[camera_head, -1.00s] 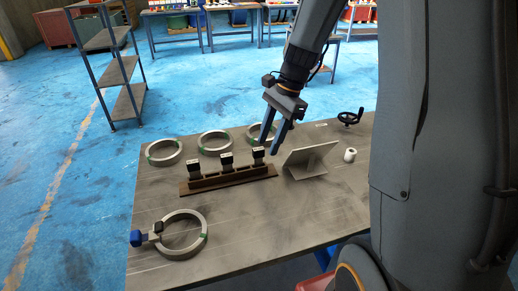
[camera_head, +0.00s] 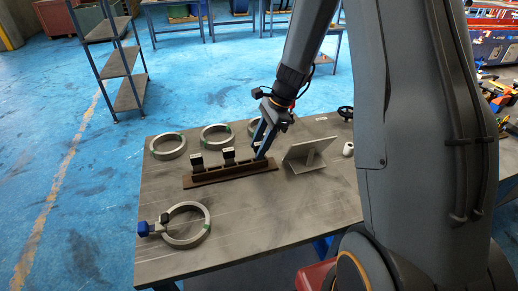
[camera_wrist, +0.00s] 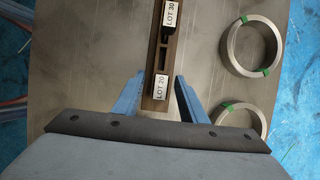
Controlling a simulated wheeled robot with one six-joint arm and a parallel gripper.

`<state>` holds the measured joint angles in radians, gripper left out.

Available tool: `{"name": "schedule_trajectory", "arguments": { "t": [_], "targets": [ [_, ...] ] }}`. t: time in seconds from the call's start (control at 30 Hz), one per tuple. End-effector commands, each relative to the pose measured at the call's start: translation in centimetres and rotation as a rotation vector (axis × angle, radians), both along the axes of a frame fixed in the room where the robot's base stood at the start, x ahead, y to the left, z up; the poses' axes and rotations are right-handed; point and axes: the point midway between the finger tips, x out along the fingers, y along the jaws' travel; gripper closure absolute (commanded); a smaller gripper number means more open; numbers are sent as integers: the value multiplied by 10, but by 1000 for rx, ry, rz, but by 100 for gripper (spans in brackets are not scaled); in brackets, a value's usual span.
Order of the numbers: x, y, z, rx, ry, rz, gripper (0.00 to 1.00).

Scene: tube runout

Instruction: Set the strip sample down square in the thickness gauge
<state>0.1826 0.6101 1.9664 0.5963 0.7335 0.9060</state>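A long brown rack (camera_head: 205,180) stands on the table and bears dark blocks with white labels. In the wrist view, one block reads LOT 20 (camera_wrist: 159,87) and another LOT 30 (camera_wrist: 172,15). My gripper (camera_head: 262,151) is down at the rack's right end. In the wrist view its blue fingers (camera_wrist: 159,80) are apart, one on each side of the LOT 20 block, with gaps showing. A blue and grey clamp-like device (camera_head: 150,227) sits at the front left ring (camera_head: 206,222); I cannot tell whether it is the thickness gauge. I cannot identify the strip sample with certainty.
Rings with green marks (camera_head: 168,146) (camera_head: 215,135) lie behind the rack, one partly hidden by my gripper. A tilted grey plate on a stand (camera_head: 312,152) is just right of the rack. A white cylinder (camera_head: 348,149) stands further right. The front middle of the table is clear.

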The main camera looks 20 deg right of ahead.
Motion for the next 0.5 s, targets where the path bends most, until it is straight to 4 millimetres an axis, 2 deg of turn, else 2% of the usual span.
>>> {"name": "schedule_trajectory", "arguments": {
  "t": [0.13,0.37,0.5],
  "targets": [
    [0,0,0,0,0,0,62],
    [0,0,0,0,0,0,100],
    [0,0,0,0,-1,0,100]
  ]
}}
